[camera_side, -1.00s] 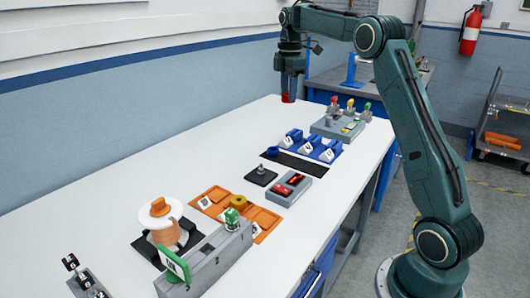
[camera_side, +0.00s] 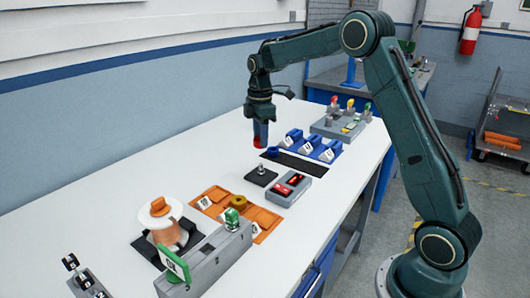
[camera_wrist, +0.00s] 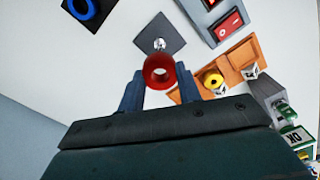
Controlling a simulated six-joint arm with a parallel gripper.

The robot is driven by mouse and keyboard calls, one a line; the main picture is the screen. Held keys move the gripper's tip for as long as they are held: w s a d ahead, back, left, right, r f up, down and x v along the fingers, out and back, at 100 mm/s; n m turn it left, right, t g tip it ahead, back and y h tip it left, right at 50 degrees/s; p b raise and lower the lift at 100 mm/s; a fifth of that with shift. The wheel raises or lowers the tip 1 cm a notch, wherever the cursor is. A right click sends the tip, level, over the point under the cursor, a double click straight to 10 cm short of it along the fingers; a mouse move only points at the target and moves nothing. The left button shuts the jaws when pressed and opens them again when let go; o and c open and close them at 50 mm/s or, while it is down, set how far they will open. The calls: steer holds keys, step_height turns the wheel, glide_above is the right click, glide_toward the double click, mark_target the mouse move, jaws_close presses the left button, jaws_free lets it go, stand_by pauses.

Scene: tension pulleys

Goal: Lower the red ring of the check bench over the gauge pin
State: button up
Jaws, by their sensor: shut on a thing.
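My gripper (camera_side: 260,136) is shut on the red ring (camera_side: 259,143), with one finger on each side of it in the wrist view (camera_wrist: 160,82). The ring (camera_wrist: 150,68) hangs clear above the table, its hole visible in the wrist view. The gauge pin (camera_side: 262,169) is a short metal pin standing upright on a square dark base (camera_side: 257,179). In the side view the pin is below the ring. In the wrist view the pin (camera_wrist: 159,44) shows just above the ring's upper edge, apart from it and not inside the hole.
A grey box with red switches (camera_side: 287,188) stands close to the right of the pin base. Blue numbered holders (camera_side: 311,148) stand beyond. Orange trays (camera_side: 263,217) lie in front. The white table to the left is clear.

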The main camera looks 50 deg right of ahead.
steer(key=shift+f, duration=0.15)
steer(key=shift+f, duration=2.2)
steer(key=shift+f, duration=2.3)
stand_by(1.9)
steer(key=o, duration=1.1)
steer(key=shift+c, duration=0.2)
steer(key=shift+o, duration=0.4)
steer(key=shift+o, duration=1.2)
steer(key=shift+r, duration=0.15)
